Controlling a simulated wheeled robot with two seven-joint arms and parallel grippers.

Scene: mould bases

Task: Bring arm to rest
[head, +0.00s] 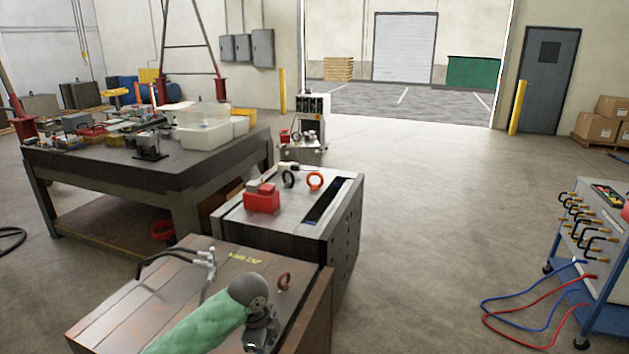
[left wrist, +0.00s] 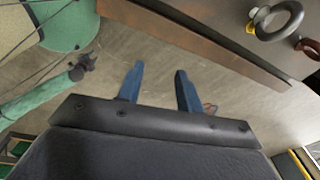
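My left gripper (left wrist: 160,76) shows two blue fingers in the left wrist view. They stand apart with nothing between them, over bare floor. In the head view a green-sleeved arm (head: 205,325) of mine comes in from the lower left, with a dark grey wrist above the near mould base (head: 120,290); its fingertips cannot be made out there. In the left wrist view another green arm of mine lies at the left, with a small dark end (left wrist: 82,68); whether its fingers are open is too small to tell.
A rust-brown block edge (left wrist: 215,50) and a dark lifting ring (left wrist: 280,20) are close in the left wrist view. A second mould base (head: 340,235) with a red box (head: 262,200) stands behind.

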